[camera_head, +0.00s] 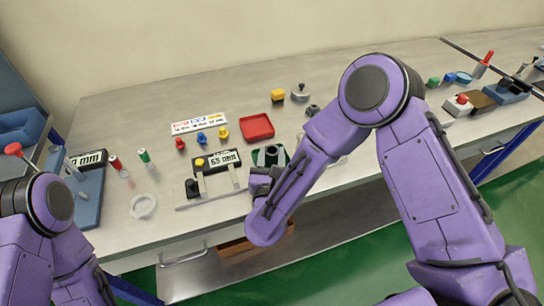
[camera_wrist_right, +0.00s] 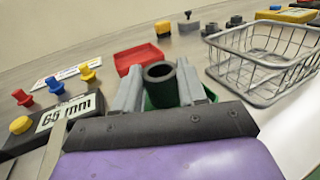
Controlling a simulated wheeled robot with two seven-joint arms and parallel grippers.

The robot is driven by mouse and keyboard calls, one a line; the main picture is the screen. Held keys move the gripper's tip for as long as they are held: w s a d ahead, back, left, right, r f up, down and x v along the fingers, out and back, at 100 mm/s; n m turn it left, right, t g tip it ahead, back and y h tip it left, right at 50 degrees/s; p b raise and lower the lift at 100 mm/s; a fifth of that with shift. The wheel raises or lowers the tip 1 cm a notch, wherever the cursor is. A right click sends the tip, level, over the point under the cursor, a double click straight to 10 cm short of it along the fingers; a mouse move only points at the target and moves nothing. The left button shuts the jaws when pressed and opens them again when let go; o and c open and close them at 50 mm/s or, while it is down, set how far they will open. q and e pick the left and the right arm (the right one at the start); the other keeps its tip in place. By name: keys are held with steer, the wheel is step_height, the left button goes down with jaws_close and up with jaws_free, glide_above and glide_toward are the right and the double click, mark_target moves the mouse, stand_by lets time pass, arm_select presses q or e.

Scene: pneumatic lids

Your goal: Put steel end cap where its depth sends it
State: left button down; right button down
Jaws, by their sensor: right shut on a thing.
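The steel end cap (camera_wrist_right: 160,76) is a dark, hollow cylinder with its open end facing up. My right gripper (camera_wrist_right: 158,92) is shut on it, with a grey finger on either side. In the head view the cap (camera_head: 271,153) shows at the end of my right arm. A green tray (camera_wrist_right: 194,97) lies under and around the gripper; I cannot tell whether the cap touches it. A red tray (camera_head: 257,127) lies just behind. The depth gauge (camera_head: 217,160) stands to the left, its display reading 63 or 65 mm. My left gripper is not in view.
A label card (camera_head: 199,123) stands behind red, blue (camera_head: 201,138) and yellow knobs. A wire basket (camera_wrist_right: 262,62) is close on the right of my gripper. A yellow-topped block (camera_head: 278,95) and a grey weight (camera_head: 300,92) stand farther back. The bench's back left is clear.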

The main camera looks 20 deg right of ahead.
mark_target(271, 159)
steer(key=shift+s+f, duration=0.3)
steer(key=shift+f, duration=0.2)
steer(key=c, duration=0.6)
jaws_free()
steer(key=shift+f+b, duration=0.15)
steer(key=shift+b, duration=0.15)
steer(key=shift+r+p, duration=0.6)
steer(key=shift+p, duration=0.15)
steer(key=shift+s+a+f+y+b, duration=0.15)
steer(key=shift+s+a+f+b, duration=0.15)
steer(key=shift+s+b, duration=0.25)
steer(key=shift+s+a+f+y+b, duration=0.2)
steer(key=shift+s+a+b, duration=0.2)
steer(key=shift+s, duration=0.15)
steer(key=v, duration=0.2)
steer(key=b+v, duration=0.1)
steer(key=v, duration=0.2)
steer(key=r+b+v, duration=0.1)
steer(key=v, duration=0.2)
steer(key=shift+s+a+r, duration=0.1)
steer(key=shift+s+a, duration=0.05)
steer(key=shift+s, duration=0.25)
